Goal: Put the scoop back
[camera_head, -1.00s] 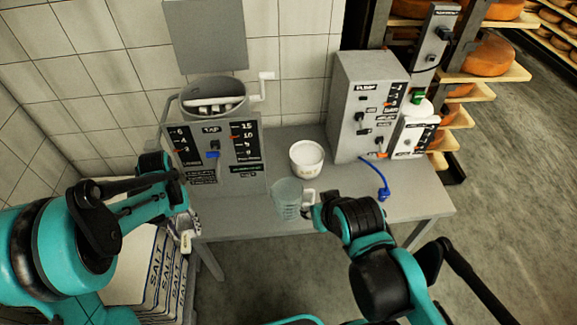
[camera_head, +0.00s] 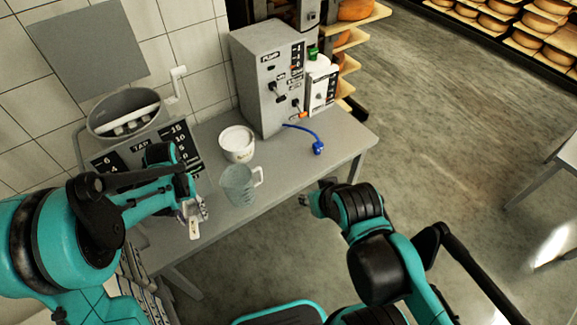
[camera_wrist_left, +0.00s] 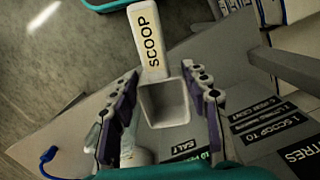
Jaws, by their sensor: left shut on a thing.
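The grey-white scoop, marked SCOOP on its handle (camera_wrist_left: 151,42), is between the two fingers of my left gripper (camera_wrist_left: 161,72) in the left wrist view. My left gripper is shut on it. In the head view my left gripper (camera_head: 190,212) is at the front left of the table, with the scoop's pale handle (camera_head: 194,228) hanging below it. My right gripper (camera_head: 306,199) is in front of the table, apart from the jug; its fingers are too small and hidden to read.
A clear jug (camera_head: 238,187) and a white tub (camera_head: 237,143) stand on the grey table (camera_head: 285,165). Salt bags (camera_head: 133,277) lie lower left, partly hidden.

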